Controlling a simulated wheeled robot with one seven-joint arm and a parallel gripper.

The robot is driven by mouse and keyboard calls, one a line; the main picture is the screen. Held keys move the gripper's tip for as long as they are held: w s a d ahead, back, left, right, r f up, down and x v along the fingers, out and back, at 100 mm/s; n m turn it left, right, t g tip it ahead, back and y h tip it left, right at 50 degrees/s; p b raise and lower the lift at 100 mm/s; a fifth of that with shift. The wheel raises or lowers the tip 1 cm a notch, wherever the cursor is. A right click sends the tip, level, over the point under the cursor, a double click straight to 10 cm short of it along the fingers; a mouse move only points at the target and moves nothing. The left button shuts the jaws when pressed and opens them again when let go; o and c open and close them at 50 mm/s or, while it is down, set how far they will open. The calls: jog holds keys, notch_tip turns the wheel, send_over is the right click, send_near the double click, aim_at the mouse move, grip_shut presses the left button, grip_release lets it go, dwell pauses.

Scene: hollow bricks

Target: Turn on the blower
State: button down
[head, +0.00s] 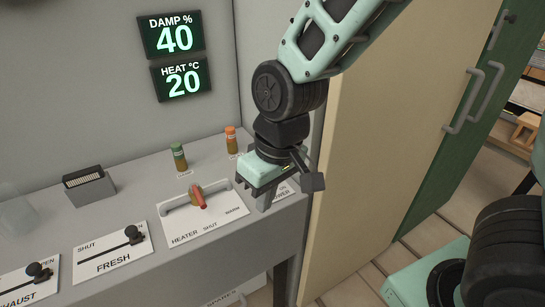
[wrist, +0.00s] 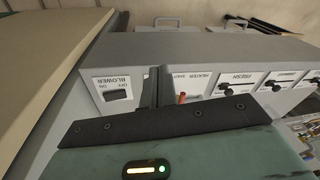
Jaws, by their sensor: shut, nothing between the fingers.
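The blower plate (head: 287,190) lies at the right end of the grey bench and is mostly hidden behind my gripper (head: 263,203) in the head view. In the wrist view the blower plate (wrist: 103,85) shows upside down, with OFF and ON marks and a small dark switch (wrist: 117,95). I cannot tell which way the switch is set. My gripper (wrist: 156,88) is shut and empty. Its fingers show beside the blower plate, on the heater side, and I cannot tell whether they touch anything.
The heater plate (head: 203,217) with its red-tipped lever is just left of my gripper. The fresh slider (head: 113,250) and exhaust slider (head: 28,285) are further left. Green (head: 179,157) and orange (head: 231,140) bottles stand behind. A tan panel (head: 395,120) is at the right. Displays (head: 173,51) read 40 and 20.

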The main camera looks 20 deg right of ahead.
jog(key=w+d+r+m+t+h+p, duration=0.1)
jog(key=w+d+p, duration=0.2)
jog(key=w, duration=0.4)
jog(key=w+d+r+m+t+h+p, duration=0.1)
jog(key=w+d+m+p, duration=0.1)
jog(key=w+d, duration=0.3)
jog(key=w+p, duration=0.1)
jog(key=w, duration=0.2)
jog(key=shift+w+t+p, duration=0.2)
jog(key=shift+t+p, duration=0.1)
jog(key=shift+p, duration=0.05)
jog(key=shift+d, duration=0.1)
jog(key=p+x, duration=0.1)
jog(key=x, duration=0.7)
jog(key=p+x, duration=0.1)
jog(key=x, duration=0.3)
jog(key=shift+s+d+f+p, duration=0.2)
jog(key=shift+s+d+p, duration=0.05)
jog(key=shift+s+p, duration=0.1)
jog(key=shift+x, duration=0.85)
jog(key=shift+s+d+f, duration=0.1)
jog(key=shift+s, duration=0.05)
